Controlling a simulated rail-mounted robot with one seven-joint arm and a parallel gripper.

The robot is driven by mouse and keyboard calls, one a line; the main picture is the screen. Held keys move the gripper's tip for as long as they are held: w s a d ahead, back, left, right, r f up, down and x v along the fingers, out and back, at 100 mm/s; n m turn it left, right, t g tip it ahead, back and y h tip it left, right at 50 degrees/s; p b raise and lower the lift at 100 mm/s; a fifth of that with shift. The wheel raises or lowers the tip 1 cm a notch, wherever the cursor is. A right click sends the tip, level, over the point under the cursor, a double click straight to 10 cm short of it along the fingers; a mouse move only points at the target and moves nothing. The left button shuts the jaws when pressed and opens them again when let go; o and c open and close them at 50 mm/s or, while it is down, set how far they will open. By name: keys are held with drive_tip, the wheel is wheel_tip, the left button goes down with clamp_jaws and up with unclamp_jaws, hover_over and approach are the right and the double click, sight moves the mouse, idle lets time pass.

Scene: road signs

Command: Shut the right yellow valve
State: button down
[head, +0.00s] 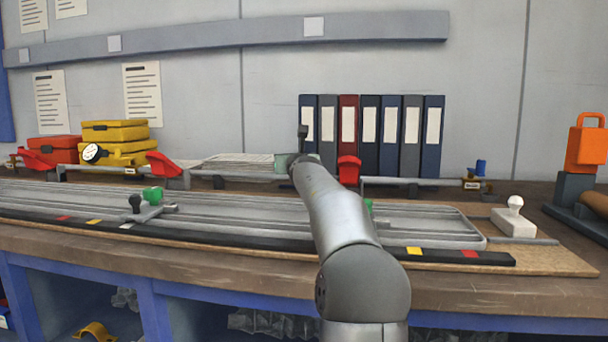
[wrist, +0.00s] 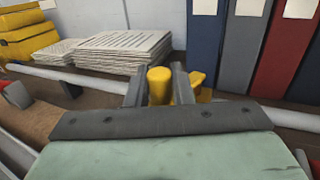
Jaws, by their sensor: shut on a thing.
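In the wrist view, my gripper (wrist: 159,82) has its two dark fingers on either side of an upright yellow knob of the yellow valve (wrist: 159,86), and it is shut on it. Another yellow part (wrist: 199,88) shows just right of the right finger. The lower part of the valve is hidden behind my gripper's dark plate. In the head view, my gripper (head: 297,158) is at the pipe line along the back of the bench, and the yellow valve is hidden there.
Red levers (head: 349,170) and a blue valve (head: 481,168) sit along the pipe (head: 415,181). Stacked papers (head: 232,162) and upright binders (head: 412,135) stand behind. A gauge (head: 94,153) and yellow cases (head: 115,130) are at left. A long grey tray (head: 440,228) lies in front.

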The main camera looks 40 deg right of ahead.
drive_tip(key=shift+s, duration=0.1)
idle(0.4)
drive_tip(key=c, duration=1.3)
unclamp_jaws()
drive_tip(key=b+v, duration=0.2)
drive_tip(key=v, duration=0.4)
drive_tip(key=b+v, duration=0.2)
drive_tip(key=v, duration=0.5)
drive_tip(key=shift+s+d, duration=0.15)
drive_tip(key=shift+s, duration=0.15)
drive_tip(key=shift+v, duration=1.25)
drive_tip(key=shift+s+a, duration=0.4)
drive_tip(key=shift+s, duration=0.15)
